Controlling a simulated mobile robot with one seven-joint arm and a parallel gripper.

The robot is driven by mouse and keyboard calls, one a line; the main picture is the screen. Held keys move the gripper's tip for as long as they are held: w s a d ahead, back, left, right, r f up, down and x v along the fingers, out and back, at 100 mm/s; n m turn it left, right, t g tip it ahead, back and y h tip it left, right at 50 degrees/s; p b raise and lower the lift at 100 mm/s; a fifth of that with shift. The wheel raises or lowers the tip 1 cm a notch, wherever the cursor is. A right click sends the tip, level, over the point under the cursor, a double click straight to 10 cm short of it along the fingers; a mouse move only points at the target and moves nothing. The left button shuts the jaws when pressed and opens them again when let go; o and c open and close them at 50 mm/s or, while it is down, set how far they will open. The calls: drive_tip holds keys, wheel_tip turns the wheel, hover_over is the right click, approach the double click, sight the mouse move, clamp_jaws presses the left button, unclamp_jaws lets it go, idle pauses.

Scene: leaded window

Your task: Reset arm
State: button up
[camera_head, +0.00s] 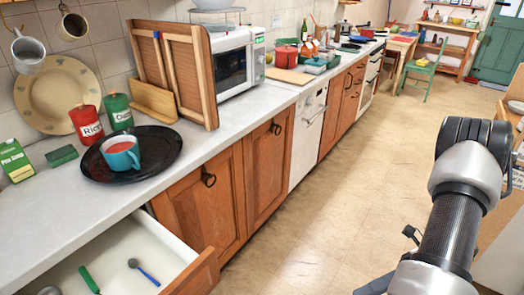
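My arm (447,225) stands at the right of the head view, with a grey and black joint (470,140) at its top. It is over the floor, to the right of the counter and apart from it. I cannot make out my gripper or its fingers. A small dark part (411,235) shows at the left side of the arm, but I cannot tell what it is.
An open drawer (190,270) with several utensils juts out at the lower left. The counter (215,140) holds a black tray (95,168) with a blue mug (121,154), canisters and a microwave (235,62). Floor (330,180) between counter and arm is clear.

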drive_tip(key=a+r+n+t+h+p, duration=0.2)
drive_tip(key=a+r+n+h+p, duration=0.2)
drive_tip(key=r+n, duration=0.7)
drive_tip(key=w+a+r+n+t+h+p, duration=0.1)
drive_tip(key=a+r+n+t+h+p, duration=0.2)
drive_tip(key=r+n, duration=0.8)
drive_tip(key=w+a+r+n+t+h+p, duration=0.1)
drive_tip(key=a+r+n+t+h+p, duration=0.2)
drive_tip(key=r+n, duration=0.7)
wheel_tip(320, 180, up, 10)
drive_tip(key=a+h+p, duration=0.2)
drive_tip(key=h+p, duration=0.2)
drive_tip(key=shift+a+f+n+h, duration=0.2)
drive_tip(key=shift+a+n+h, duration=0.1)
drive_tip(key=shift+n+h, duration=0.1)
